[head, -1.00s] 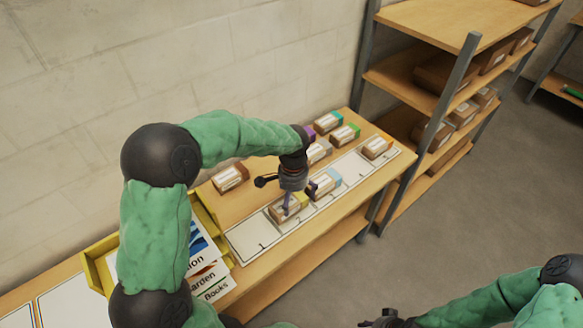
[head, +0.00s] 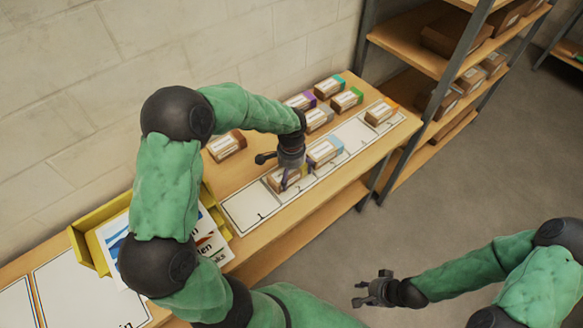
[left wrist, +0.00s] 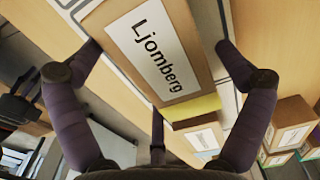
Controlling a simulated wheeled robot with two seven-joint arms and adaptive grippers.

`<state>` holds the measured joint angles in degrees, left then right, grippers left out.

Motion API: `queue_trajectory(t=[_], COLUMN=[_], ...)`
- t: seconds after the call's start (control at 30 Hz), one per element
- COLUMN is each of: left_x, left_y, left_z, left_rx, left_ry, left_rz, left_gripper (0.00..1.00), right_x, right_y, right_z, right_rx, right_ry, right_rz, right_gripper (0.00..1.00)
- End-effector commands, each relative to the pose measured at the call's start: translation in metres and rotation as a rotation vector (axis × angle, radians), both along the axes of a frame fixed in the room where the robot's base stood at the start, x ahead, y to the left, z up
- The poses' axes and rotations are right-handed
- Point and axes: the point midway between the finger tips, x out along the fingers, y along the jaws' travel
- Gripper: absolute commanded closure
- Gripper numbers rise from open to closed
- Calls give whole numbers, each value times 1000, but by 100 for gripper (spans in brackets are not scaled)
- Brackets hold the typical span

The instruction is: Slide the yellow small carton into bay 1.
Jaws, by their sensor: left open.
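The yellow small carton (head: 287,179) is a brown box with a white label and a yellow end. It lies on the white numbered bay strip, just right of bay 1 (head: 249,208), which is empty. My left gripper (head: 297,174) points down over it, open. In the left wrist view the carton (left wrist: 150,45) reads "Ljomberg", with its yellow band (left wrist: 192,108) towards the palm. The left gripper's fingers (left wrist: 160,60) stand on either side of it, apart; contact is unclear. My right gripper (head: 368,292) is open and empty, away from the table over the floor.
A light-blue-ended carton (head: 324,150) lies close right of the yellow one. An orange-ended carton (head: 380,112) is at the strip's far end. Several cartons stand behind, including a brown-ended one (head: 226,146). A yellow tray (head: 85,240) with signs is at left.

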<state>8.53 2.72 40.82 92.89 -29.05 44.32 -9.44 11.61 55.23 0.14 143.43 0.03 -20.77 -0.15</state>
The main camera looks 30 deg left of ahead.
Motion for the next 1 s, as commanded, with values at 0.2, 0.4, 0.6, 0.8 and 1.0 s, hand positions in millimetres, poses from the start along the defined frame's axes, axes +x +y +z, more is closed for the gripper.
queue_trajectory(t=[0.2, 0.4, 0.6, 0.8, 1.0], left_x=[0, 0, 0, -1, -9], left_y=[0, 0, 0, 1, 4], left_z=[-6, -6, -6, -6, -6], left_rx=[0, 0, 0, 0, -1], left_ry=[0, 0, 0, 0, 1], left_rz=[1, 1, 1, 1, 1], left_gripper=[0, 3, 59, 61, 61], right_x=[0, 0, 0, 0, 0], right_y=[0, 0, 0, 0, 0], right_z=[-2, -2, -2, -1, -1], right_rx=[0, 0, 0, 0, 0], right_ry=[0, 0, 0, 0, 0], right_rz=[0, 0, 0, 0, 0], right_gripper=[60, 60, 60, 60, 60])
